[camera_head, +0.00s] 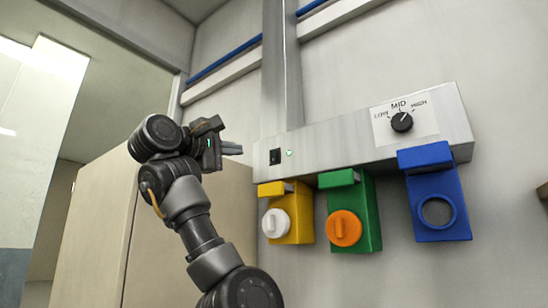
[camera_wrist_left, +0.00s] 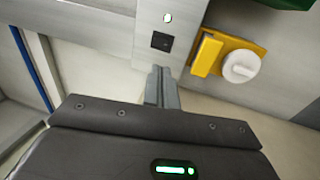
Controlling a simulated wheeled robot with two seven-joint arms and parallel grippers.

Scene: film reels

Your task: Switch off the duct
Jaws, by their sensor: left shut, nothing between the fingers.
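The duct (camera_head: 345,143) is a long grey metal box on the wall. Near its left end is a small black rocker switch (camera_head: 275,157) with a lit green lamp (camera_head: 289,153) beside it. In the left wrist view the switch (camera_wrist_left: 161,41) and the glowing green lamp (camera_wrist_left: 168,17) lie just beyond the fingertips. My left gripper (camera_head: 240,149) is shut and empty, pointing at the switch from its left, with a gap in the head view. Its closed fingers also show in the left wrist view (camera_wrist_left: 161,72). My right gripper is not in view.
A dial marked LOW, MID, HIGH (camera_head: 402,122) sits at the duct's right end. Below hang a yellow box with a white knob (camera_head: 276,223), a green box with an orange knob (camera_head: 344,228) and a blue box with a round ring (camera_head: 437,212). A beige cabinet (camera_head: 100,215) stands behind my left arm.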

